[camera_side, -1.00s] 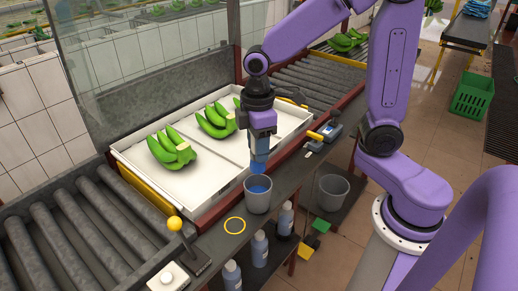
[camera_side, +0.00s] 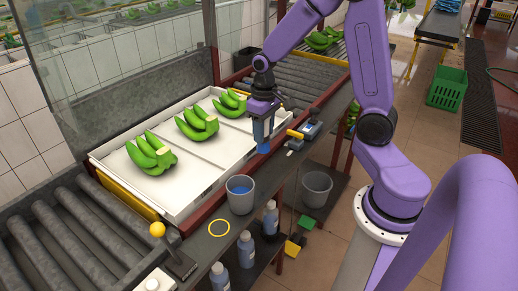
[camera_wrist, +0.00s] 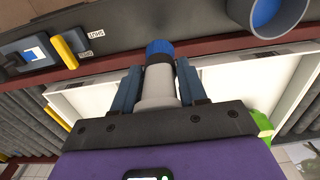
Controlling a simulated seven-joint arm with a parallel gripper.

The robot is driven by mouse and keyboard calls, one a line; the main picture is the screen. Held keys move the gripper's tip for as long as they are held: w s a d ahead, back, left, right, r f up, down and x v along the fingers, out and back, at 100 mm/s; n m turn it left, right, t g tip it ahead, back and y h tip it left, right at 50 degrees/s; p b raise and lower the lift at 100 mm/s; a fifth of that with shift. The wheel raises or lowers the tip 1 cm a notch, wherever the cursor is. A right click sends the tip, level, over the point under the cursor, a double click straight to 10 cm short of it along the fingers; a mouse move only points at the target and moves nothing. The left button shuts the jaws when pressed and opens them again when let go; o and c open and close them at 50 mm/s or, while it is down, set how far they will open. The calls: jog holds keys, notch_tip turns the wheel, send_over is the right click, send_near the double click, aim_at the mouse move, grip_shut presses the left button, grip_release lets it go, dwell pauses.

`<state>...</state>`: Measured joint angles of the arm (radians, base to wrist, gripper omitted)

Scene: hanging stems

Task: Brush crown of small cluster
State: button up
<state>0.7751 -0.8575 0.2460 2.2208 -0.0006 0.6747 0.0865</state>
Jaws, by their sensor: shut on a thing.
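My gripper (camera_side: 263,128) is shut on a brush with a pale handle (camera_wrist: 158,85) and a blue tip (camera_wrist: 160,47). The brush points down, and its blue tip also shows in the side view (camera_side: 263,147), by the right edge of the white tray (camera_side: 185,207). Three green banana clusters lie in the tray: a near one (camera_side: 148,155), a middle one (camera_side: 193,123) and a far one (camera_side: 229,104). Each has a pale cut crown. The far one looks smallest, but it is also farthest away. The brush is apart from all of them.
A grey cup of blue liquid (camera_side: 240,199) stands on the ledge left of the brush. Bottles (camera_side: 246,250) stand below the ledge.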

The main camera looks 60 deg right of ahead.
notch_tip(320, 180, up, 12)
jog(key=shift+r, duration=0.2)
jog(key=w+d+m+t+h, duration=0.15)
jog(key=w+d+m, duration=0.35)
jog(key=w+d, duration=1.6)
jog(key=shift+t+y, duration=0.25)
jog(key=shift+t, duration=0.2)
jog(key=shift+s+a+x, duration=0.2)
jog(key=shift+a+x, duration=0.1)
jog(key=shift+x, duration=1.2)
jog(key=shift+s+a+x, duration=0.15)
jog(key=shift+a+x, duration=0.15)
jog(key=shift+x, duration=1.2)
jog(key=shift+s+a+x, duration=0.2)
jog(key=shift+a+x, duration=0.1)
jog(key=shift+x, duration=1.2)
jog(key=shift+x, duration=0.8)
jog(key=shift+s+a, duration=0.15)
